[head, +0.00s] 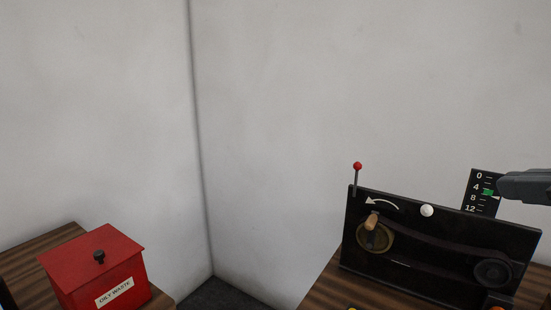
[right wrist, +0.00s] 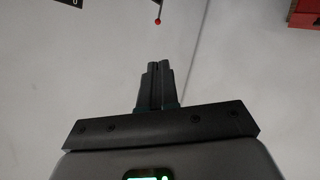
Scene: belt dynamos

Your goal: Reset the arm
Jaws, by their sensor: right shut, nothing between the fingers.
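My right gripper (head: 507,186) comes in from the right edge of the head view, in front of the upper right of a black belt dynamo (head: 420,262). In the right wrist view its two fingers (right wrist: 155,70) are together and empty, with bare wall behind them. The dynamo has a crank wheel with a wooden handle (head: 371,221), a belt, a small dark pulley (head: 492,272), a white knob (head: 427,210) and a red-tipped lever (head: 357,167) standing upright. A black scale (head: 481,190) with a green pointer near 4 to 8 rises behind it. My left gripper is out of view.
A red oily-waste box (head: 95,270) with a black lid knob stands on a wooden table (head: 35,250) at the left. The dynamo stands on another wooden table (head: 325,290). A gap of dark floor (head: 222,293) lies between them. Grey walls meet in a corner behind.

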